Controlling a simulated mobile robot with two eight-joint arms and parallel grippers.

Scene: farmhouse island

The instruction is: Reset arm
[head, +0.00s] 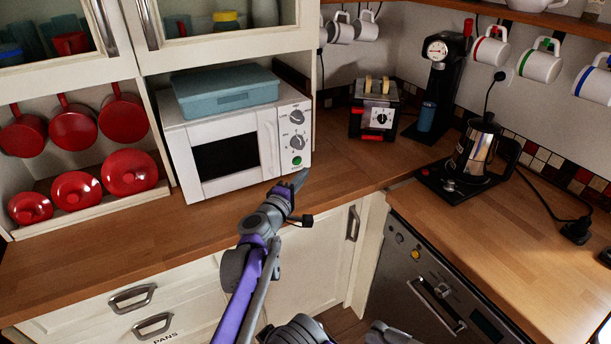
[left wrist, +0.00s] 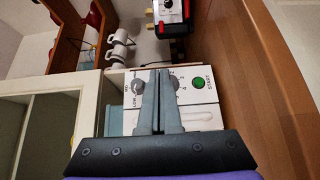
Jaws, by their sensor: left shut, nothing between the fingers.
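My left arm comes up from the bottom of the head view, and its gripper (head: 300,180) is in front of the lower right of the white microwave (head: 183,150). In the left wrist view the gripper's two fingers (left wrist: 159,100) lie together, shut and empty. Behind them are the microwave's control panel (left wrist: 205,84), its dials and its green start button. I cannot tell whether the fingertips touch the microwave. The microwave door appears closed. My right gripper cannot be made out in the head view; only dark parts of my body show at the bottom edge.
A teal box (head: 227,92) sits on the microwave. A toaster (head: 373,112) and a moka pot (head: 478,150) on a black hob stand to the right. Red pans (head: 74,128) hang at the left. The wooden counter (head: 330,160) is clear in front of the toaster.

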